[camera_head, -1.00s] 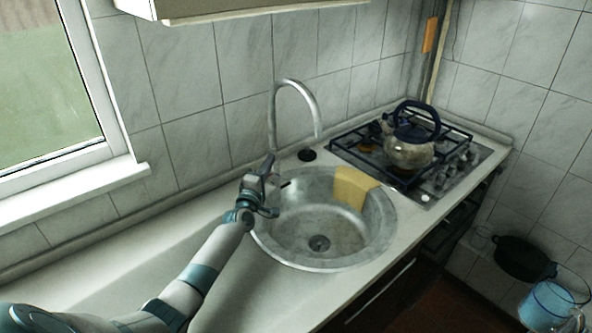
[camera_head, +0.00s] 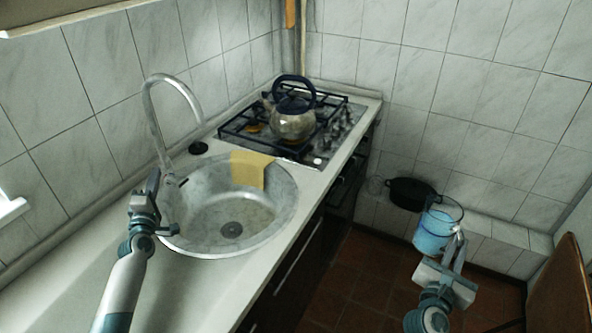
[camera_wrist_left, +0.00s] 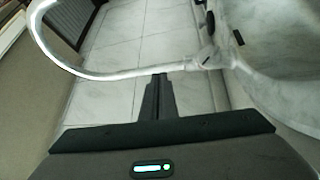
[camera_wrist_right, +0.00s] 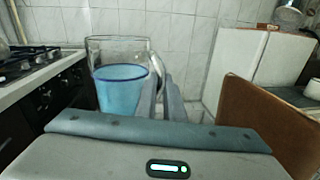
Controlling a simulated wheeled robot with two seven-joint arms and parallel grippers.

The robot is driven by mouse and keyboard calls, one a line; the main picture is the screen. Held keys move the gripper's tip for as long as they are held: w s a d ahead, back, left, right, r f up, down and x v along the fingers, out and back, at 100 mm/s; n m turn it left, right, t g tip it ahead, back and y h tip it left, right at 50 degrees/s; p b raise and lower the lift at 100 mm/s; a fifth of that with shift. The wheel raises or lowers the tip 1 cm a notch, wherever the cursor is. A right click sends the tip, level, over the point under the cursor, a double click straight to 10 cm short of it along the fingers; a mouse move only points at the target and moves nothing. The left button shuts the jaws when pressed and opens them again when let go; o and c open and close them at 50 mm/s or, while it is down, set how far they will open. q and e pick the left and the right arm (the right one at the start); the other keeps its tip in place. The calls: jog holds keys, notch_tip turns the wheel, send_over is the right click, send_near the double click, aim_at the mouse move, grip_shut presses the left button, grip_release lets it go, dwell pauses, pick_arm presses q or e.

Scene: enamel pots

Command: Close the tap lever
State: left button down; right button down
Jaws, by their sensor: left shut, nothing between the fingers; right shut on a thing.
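The silver tap (camera_head: 150,105) arches over the left rear of the round sink (camera_head: 285,205); it also shows in the left wrist view (camera_wrist_left: 90,74). A small dark piece (camera_head: 184,182) beside its base may be the lever tip. My left gripper (camera_head: 153,180) is shut and empty at the tap base, overlapping it in the head view; I cannot tell if they touch. In the left wrist view the shut fingers (camera_wrist_left: 158,82) point at the spout. My right gripper (camera_head: 458,246) is shut on the handle of a clear jug with blue contents (camera_head: 432,232), held upright right of the counter.
A yellow cloth (camera_head: 250,165) hangs over the sink's rear rim. A kettle (camera_head: 290,122) stands on the gas hob (camera_head: 235,137). A black pot (camera_head: 410,195) sits low by the back wall. A brown panel (camera_head: 560,285) stands at far right.

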pick_arm(q)
jog(key=r+v, duration=0.1)
jog(key=v, duration=0.6)
jog(key=shift+s+r, duration=0.2)
jog(key=shift+s, duration=0.2)
pick_arm(e)
jog(key=shift+s, duration=0.1)
pick_arm(q)
jog(key=shift+d, duration=0.1)
pick_arm(e)
jog(key=shift+r, duration=0.1)
